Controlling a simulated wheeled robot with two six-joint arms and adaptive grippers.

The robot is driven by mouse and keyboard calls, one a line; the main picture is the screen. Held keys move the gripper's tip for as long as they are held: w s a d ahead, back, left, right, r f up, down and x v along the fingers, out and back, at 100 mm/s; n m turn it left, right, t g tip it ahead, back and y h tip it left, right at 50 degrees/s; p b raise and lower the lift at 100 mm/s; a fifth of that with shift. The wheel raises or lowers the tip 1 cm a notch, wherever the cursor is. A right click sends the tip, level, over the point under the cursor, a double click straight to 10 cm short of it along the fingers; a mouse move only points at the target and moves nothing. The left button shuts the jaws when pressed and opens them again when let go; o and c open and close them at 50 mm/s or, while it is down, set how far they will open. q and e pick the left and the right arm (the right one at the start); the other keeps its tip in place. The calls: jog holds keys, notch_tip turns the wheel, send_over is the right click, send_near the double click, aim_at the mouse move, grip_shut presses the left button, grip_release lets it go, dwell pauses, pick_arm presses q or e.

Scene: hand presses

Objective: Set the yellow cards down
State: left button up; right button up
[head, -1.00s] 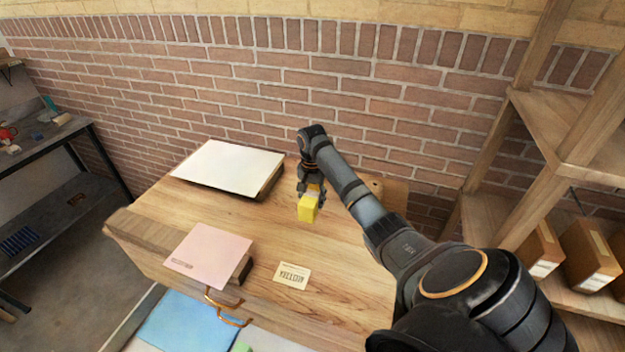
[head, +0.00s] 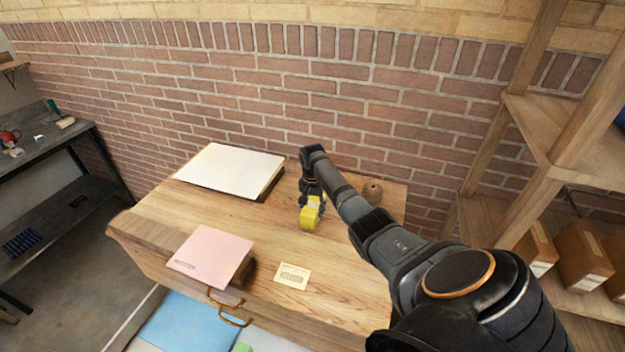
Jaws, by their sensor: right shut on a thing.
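The yellow cards (head: 309,218) show as a small yellow block on the wooden worktop, at its back middle. My right gripper (head: 312,199) is shut on them from above, at the end of my right arm, which comes in from the right. The block's lower end is at or very near the worktop; I cannot tell whether it touches. The gripper's fingers hide the upper part of the block. A small cream label card (head: 292,276) with dark print lies flat on the worktop in front of the block. My left gripper is not in view.
A white-topped stack (head: 230,167) lies at the back left of the worktop (head: 345,270), and a pink-topped stack (head: 210,254) at the front left. A small round brown thing (head: 372,191) stands behind my arm. Wooden shelves with boxes (head: 537,248) stand at the right.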

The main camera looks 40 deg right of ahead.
aim_at(313, 204)
jog(key=o, duration=1.4)
notch_tip(313, 204, up, 11)
jog(key=shift+r+b, duration=0.15)
jog(key=shift+b, duration=1)
jog(key=shift+r, duration=0.5)
